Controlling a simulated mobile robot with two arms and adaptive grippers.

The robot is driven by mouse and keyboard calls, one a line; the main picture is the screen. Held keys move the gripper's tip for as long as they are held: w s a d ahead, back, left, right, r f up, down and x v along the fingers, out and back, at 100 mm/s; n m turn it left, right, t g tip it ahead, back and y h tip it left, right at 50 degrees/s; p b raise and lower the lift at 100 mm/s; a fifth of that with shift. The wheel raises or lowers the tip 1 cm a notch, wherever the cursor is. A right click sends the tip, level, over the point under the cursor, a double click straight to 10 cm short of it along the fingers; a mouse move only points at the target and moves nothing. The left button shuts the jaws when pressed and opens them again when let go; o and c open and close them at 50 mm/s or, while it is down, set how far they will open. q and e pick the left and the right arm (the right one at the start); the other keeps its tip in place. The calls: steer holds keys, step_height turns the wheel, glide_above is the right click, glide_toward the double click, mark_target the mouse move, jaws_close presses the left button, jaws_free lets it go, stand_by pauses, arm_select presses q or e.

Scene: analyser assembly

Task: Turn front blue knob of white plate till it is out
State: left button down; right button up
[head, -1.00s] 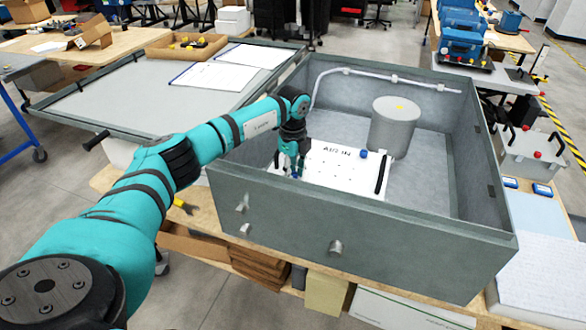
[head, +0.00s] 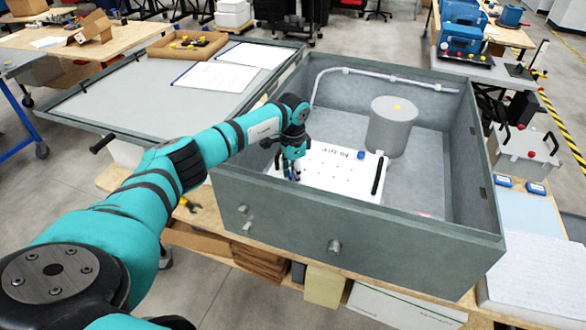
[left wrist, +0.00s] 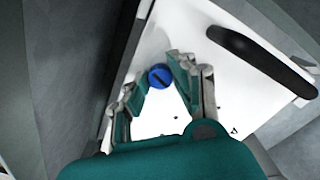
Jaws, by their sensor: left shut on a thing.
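The white plate (head: 340,185) lies inside the grey metal box, with small dark marks, a black handle (head: 378,175) at its right and a blue knob (head: 361,155) near its back edge. My left gripper (head: 291,174) points down at the plate's front left. In the left wrist view, the front blue knob (left wrist: 159,76), round with a dark slot, sits between the fingertips of my left gripper (left wrist: 160,80), which is shut on it. In the head view the fingers mostly hide this knob. The right gripper is out of view.
The box walls (head: 350,225) rise around the plate. A grey cylinder (head: 391,125) stands behind it, and a pale pipe (head: 385,77) runs along the back wall. The open lid (head: 110,105) with papers lies at the left. The box floor right of the plate looks mostly clear.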

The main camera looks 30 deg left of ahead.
arm_select(q)
steer(key=n+p, duration=0.4)
steer(key=n, duration=0.1)
steer(key=shift+s+d+f, duration=0.15)
steer(key=shift+s+d, duration=0.05)
steer(key=shift+n+p, duration=0.45)
steer(key=shift+n, duration=0.15)
steer(key=shift+a+f, duration=0.1)
steer(key=c, duration=1.1)
jaws_free()
steer(key=shift+w, duration=0.15)
steer(key=shift+r, duration=0.4)
step_height(320, 180, up, 11)
steer(key=shift+r, duration=0.15)
